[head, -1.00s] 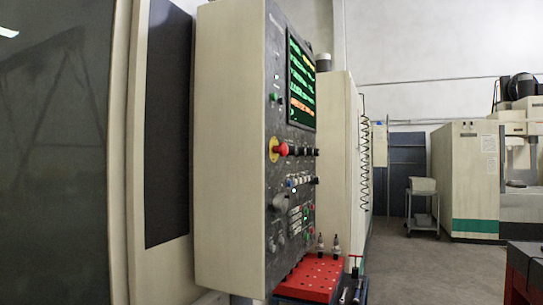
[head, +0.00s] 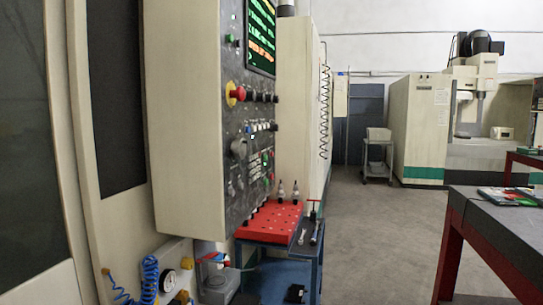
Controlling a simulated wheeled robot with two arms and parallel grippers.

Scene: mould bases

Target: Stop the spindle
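The machine's control panel (head: 242,158) stands at centre left, seen at a steep angle. It carries a lit screen (head: 262,37) with green and orange lines and a red mushroom button (head: 237,93) on a yellow ring. Below are a row of dark knobs, a row of small switches (head: 262,127), and lower keys with a green button (head: 265,157) and red ones near it. Labels are too small to read, so I cannot tell which control is for the spindle. The spindle itself is not visible. Neither gripper is in view.
A red perforated tray (head: 270,221) with tool holders sits on a blue stand below the panel. A gauge and blue coiled hose (head: 150,278) are at the lower left. A dark-topped table with red legs (head: 500,222) stands at right. Grey floor (head: 380,230) between is clear.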

